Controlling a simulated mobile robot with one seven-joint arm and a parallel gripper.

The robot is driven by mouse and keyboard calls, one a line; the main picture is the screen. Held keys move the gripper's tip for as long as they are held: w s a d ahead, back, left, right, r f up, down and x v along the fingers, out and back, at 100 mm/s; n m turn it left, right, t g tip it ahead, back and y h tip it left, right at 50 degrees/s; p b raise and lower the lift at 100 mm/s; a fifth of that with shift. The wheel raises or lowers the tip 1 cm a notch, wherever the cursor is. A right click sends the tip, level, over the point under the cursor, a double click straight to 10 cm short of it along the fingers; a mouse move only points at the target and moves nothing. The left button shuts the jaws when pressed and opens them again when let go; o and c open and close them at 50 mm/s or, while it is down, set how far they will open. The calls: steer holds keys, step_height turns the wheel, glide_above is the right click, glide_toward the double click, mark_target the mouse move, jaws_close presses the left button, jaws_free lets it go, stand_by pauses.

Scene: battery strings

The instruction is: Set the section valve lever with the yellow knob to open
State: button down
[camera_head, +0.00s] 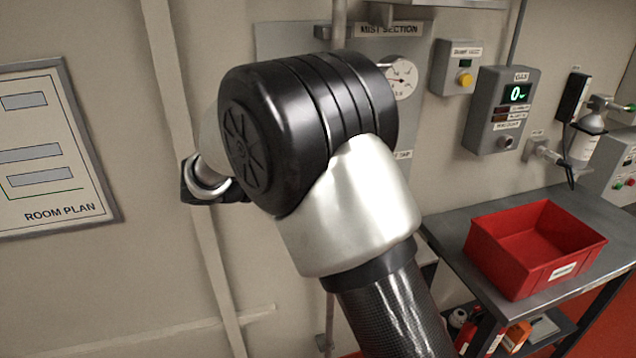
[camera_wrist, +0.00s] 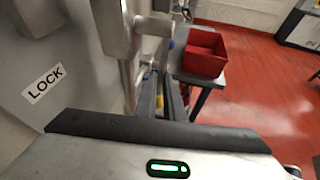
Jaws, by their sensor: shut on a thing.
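A grey metal bar (camera_wrist: 128,75), apparently that lever, runs down behind the dark edge of my gripper. A LOCK label (camera_wrist: 45,83) is on the grey panel at the left. In the head view my arm covers most of the mist section panel (camera_head: 285,42), the valve and my gripper.
A round gauge (camera_head: 402,78) and grey wall boxes, one with a yellow button (camera_head: 464,80), are right of my arm. A red bin (camera_head: 538,248) stands on the metal table (camera_head: 450,228). A room plan (camera_head: 50,150) hangs at the left. Red floor (camera_wrist: 255,90) is open at the right.

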steer(key=shift+w+d+f+n+t+h, duration=0.15)
steer(key=shift+d+f+t+h, duration=0.2)
steer(key=shift+h, duration=0.25)
steer(key=shift+w+d+f+n+t+h, duration=0.1)
steer(key=shift+d+f+n+t+h, duration=0.1)
steer(key=shift+d+t+h, duration=0.3)
steer(key=shift+w+d+h, duration=0.1)
steer(key=shift+d+h, duration=0.1)
steer(key=shift+h, duration=0.4)
steer(key=c, duration=1.9)
jaws_free()
steer(key=shift+d, duration=0.1)
steer(key=shift+o, duration=0.2)
steer(key=shift+f, duration=0.1)
steer(key=v, duration=1.7)
steer(key=shift+a+b, duration=0.25)
steer(key=shift+b, duration=0.15)
